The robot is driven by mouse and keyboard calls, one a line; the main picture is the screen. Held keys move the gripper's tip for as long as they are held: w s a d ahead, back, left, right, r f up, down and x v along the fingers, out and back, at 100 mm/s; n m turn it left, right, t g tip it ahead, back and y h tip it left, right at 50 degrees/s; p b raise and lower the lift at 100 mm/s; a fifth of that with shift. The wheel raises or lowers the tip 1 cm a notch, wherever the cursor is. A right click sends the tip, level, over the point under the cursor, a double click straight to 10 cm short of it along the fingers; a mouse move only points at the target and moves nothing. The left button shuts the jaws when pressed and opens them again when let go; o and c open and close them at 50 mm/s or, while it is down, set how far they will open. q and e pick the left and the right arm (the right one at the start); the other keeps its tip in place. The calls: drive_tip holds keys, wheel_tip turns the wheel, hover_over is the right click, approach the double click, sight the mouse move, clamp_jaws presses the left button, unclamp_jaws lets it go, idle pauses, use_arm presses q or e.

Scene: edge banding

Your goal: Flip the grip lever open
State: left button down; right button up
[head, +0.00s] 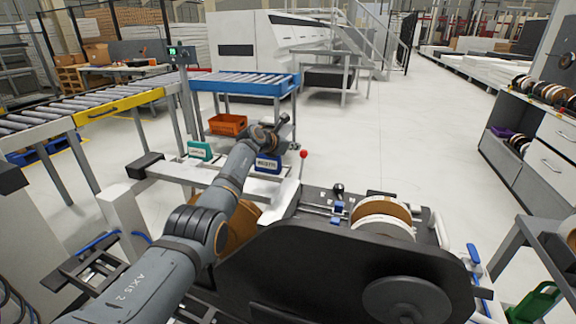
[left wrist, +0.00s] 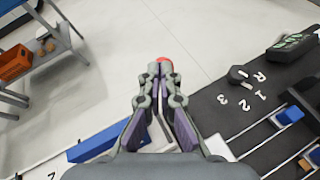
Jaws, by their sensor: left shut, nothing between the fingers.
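A lever with a red ball knob (head: 303,154) stands upright on a thin rod at the left end of the black edge-banding machine (head: 340,255). I cannot tell for sure that it is the grip lever. My left gripper (head: 284,120) is above and beyond the machine's left end, left of the red knob in the head view. In the left wrist view, the gripper's fingers (left wrist: 159,70) are together and empty. The red knob (left wrist: 166,63) shows just past the fingertips, partly hidden by them; I cannot tell whether they touch. My right gripper is out of view.
A black selector knob (left wrist: 238,75) sits beside the marks R, 1, 2, 3 on the machine top. A tape roll (head: 383,217) lies on the machine. Blue and green labelled blocks (head: 200,150) stand on the left rail. A roller conveyor (head: 90,107) is at left. Open floor lies beyond.

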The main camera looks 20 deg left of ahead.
use_arm(q)
wheel_tip(320, 180, up, 9)
drive_tip(key=shift+f, duration=0.1)
idle(0.3)
